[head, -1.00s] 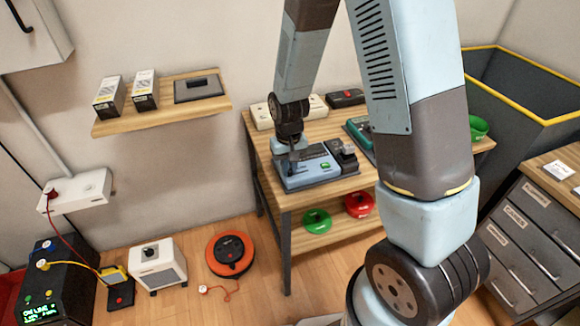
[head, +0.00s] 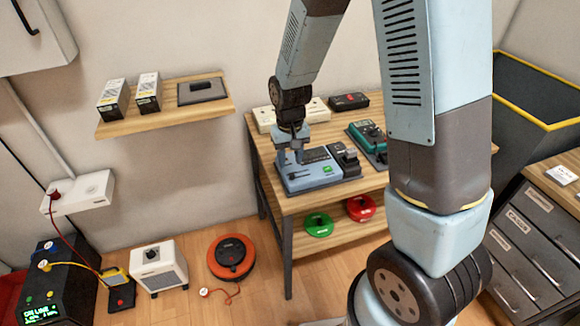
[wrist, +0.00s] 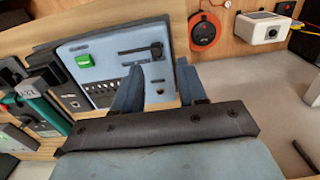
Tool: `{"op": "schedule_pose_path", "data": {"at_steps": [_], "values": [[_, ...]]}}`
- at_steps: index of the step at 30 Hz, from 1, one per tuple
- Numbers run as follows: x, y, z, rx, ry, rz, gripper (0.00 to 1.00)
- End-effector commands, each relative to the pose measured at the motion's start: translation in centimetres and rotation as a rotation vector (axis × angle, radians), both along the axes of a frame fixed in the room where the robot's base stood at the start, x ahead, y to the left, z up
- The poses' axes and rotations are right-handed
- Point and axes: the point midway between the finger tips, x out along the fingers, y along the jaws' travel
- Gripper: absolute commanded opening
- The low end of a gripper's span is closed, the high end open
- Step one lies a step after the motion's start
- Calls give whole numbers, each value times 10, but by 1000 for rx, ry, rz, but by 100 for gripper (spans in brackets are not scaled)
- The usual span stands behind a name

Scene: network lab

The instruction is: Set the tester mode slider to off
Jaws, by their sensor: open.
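The tester (head: 312,177) is a light blue-grey box with a green display, lying on the wooden bench. In the wrist view, the tester's face (wrist: 104,50) shows a green display, a row of small ports and a dark slot. The mode slider (wrist: 156,50) appears as a dark knob at one end of that slot. My gripper (head: 289,158) is above the left part of the tester. In the wrist view my gripper (wrist: 160,82) is open, its two blue fingers apart below the slider. I see nothing between the fingers. Contact with the tester cannot be told.
A black device (head: 345,158) stands right beside the tester. A green-cased instrument (head: 367,135) lies farther right. A white box (head: 265,118) and a dark box with a red button (head: 348,101) stand at the bench's back. Red (head: 360,208) and green (head: 318,224) coils lie on the lower shelf.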

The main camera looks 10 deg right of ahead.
Motion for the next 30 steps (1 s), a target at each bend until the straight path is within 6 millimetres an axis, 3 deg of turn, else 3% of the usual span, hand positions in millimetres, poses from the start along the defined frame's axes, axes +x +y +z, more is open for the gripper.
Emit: {"op": "schedule_pose_path", "data": {"at_steps": [9,15,30], "values": [[1,1,56,2,-3,-1,42],[1,1,80,1,-1,0,42],[1,0,89,1,-1,-1,42]]}}
